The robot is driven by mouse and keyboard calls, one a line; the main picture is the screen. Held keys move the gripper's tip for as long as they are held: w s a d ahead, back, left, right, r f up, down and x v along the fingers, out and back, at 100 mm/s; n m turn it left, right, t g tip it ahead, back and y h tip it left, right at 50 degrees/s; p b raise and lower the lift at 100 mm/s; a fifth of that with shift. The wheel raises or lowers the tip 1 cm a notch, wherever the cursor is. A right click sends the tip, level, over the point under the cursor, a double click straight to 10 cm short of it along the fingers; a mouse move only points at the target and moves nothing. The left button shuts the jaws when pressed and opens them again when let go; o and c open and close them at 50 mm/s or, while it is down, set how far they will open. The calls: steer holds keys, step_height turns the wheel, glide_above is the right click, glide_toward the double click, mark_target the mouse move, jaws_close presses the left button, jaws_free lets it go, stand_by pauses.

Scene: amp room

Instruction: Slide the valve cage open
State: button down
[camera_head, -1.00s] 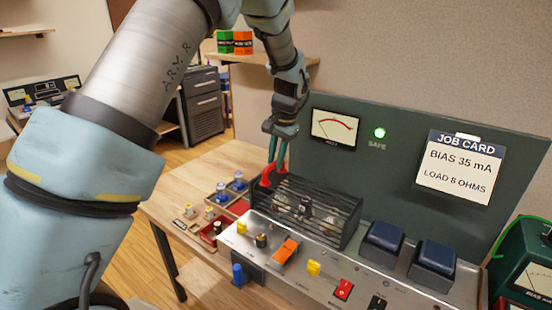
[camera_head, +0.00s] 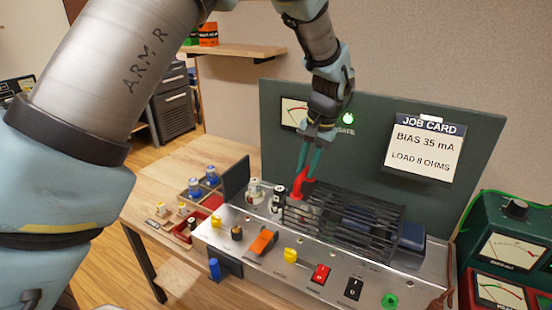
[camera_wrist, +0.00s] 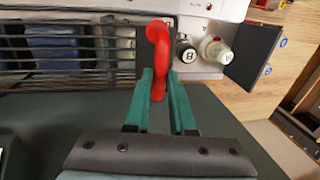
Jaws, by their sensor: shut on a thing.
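The valve cage (camera_head: 352,218) is a dark slatted cover on the silver amp chassis; it also shows in the wrist view (camera_wrist: 75,48). Its red handle (camera_head: 301,186) stands at the cage's left end; in the wrist view (camera_wrist: 157,58) it is a curved red loop. My gripper (camera_head: 308,164) has its green fingers closed on the red handle; in the wrist view the fingertips (camera_wrist: 162,98) sit on either side of it. Left of the cage, a black-capped valve (camera_head: 278,198) and a paler valve (camera_head: 255,190) stand uncovered.
A dark upright plate (camera_head: 236,178) stands at the chassis's left end. The front panel carries knobs, an orange switch (camera_head: 262,243) and a red switch (camera_head: 320,274). A job card (camera_head: 425,150) hangs on the back panel. Green and red meters (camera_head: 500,240) stand at the right.

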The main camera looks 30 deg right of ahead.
glide_above(342, 199)
stand_by(0.5)
steer(key=c, duration=0.8)
jaws_free()
steer(key=shift+o, duration=0.2)
steer(key=shift+r, duration=0.1)
step_height(342, 199, up, 10)
steer(key=s+d+b, duration=0.1)
steer(key=b, duration=0.1)
steer(key=shift+s+r+b, duration=0.25)
steer(key=shift+s+b, duration=0.1)
